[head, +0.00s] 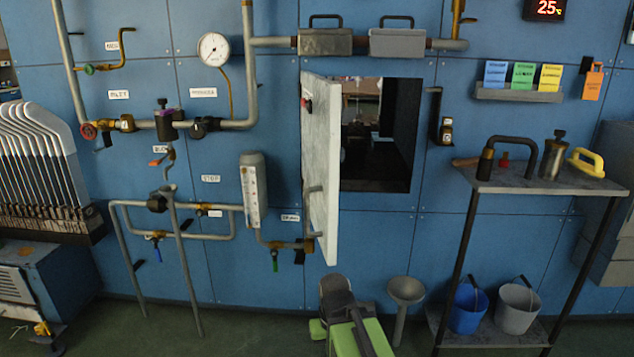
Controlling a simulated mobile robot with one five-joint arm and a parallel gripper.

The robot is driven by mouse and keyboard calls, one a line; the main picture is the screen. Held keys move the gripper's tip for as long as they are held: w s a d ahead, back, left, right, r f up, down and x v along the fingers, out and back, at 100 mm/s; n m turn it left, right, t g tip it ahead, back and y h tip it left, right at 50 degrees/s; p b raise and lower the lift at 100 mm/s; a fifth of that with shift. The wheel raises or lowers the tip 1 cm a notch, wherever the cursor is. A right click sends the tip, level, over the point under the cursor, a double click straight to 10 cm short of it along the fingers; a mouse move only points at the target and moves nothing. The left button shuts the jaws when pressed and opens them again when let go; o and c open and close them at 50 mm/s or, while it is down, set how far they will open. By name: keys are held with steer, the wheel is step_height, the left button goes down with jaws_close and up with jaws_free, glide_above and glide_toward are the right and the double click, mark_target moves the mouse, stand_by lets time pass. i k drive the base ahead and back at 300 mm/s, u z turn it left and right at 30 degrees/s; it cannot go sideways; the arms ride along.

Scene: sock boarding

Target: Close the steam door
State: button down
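The steam door (320,150) is a pale grey-white panel left of a dark rectangular opening (375,170) in the blue wall. It stands open, swung out from the opening's left side and seen at a steep angle. A small grey bar (313,190), perhaps its handle, shows on its left face. The opening is uncovered, with a dim interior. A black and green mechanism at the bottom middle looks like my own folded arm, well below the door and apart from it. I cannot make out gripper fingers there.
Pipes, valves and a round gauge (213,49) crowd the wall left of the door; a gauge cylinder (253,190) stands close to it. A funnel (405,292) stands below the opening. A tool table (535,181) with buckets underneath is at the right. Floor shows at lower left.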

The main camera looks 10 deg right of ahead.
mark_target(320, 129)
steer(key=z, duration=0.55)
steer(key=k, duration=0.1)
steer(key=u, duration=2.3)
steer(key=i, duration=0.75)
